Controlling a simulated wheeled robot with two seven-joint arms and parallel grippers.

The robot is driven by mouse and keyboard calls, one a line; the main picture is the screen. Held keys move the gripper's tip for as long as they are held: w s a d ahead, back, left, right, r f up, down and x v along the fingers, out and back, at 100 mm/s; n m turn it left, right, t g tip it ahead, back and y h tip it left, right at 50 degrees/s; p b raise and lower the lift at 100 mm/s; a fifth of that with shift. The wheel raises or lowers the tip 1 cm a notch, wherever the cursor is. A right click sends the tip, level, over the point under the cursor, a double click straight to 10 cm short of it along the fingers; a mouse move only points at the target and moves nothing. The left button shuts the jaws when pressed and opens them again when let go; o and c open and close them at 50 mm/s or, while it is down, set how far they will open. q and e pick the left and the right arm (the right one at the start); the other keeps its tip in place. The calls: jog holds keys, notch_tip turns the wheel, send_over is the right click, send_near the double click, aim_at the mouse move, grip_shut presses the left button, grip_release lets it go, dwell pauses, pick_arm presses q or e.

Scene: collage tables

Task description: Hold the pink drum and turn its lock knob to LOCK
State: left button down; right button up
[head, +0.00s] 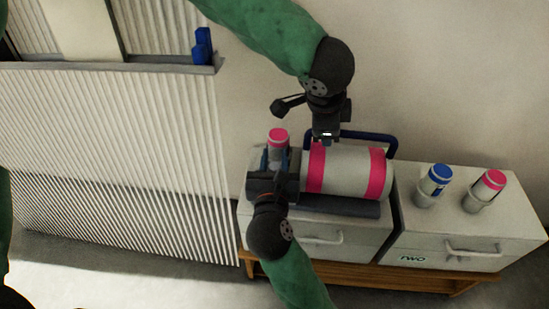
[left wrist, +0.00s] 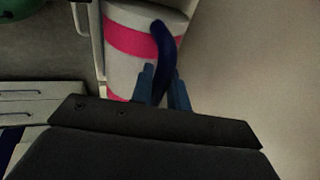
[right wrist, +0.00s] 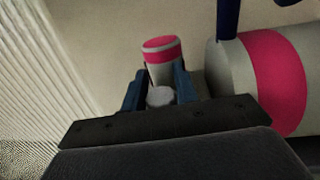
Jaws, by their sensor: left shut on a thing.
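The drum (head: 342,172), pale grey with two pink bands, lies on its side on the left cabinet. My left gripper (head: 327,138) comes from above and is shut on a dark blue bar (left wrist: 163,45) at the drum, shown in the left wrist view. My right gripper (head: 280,160) is at the drum's left end. No LOCK mark is readable.
A blue-capped bottle (head: 440,176) and another pink-capped bottle (head: 492,183) stand in holders on the right cabinet (head: 453,222). A ribbed panel (head: 110,150) fills the left.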

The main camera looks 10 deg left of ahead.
jog(key=c, duration=0.5)
jog(key=shift+m+h, duration=0.7)
jog(key=shift+h, duration=0.4)
pick_arm(q)
jog(key=shift+d, duration=0.1)
pick_arm(e)
jog(key=o, duration=1)
jog(key=shift+s, duration=0.1)
jog(key=s, duration=0.7)
jog(key=shift+s+a, duration=0.15)
jog(key=shift+s, duration=0.05)
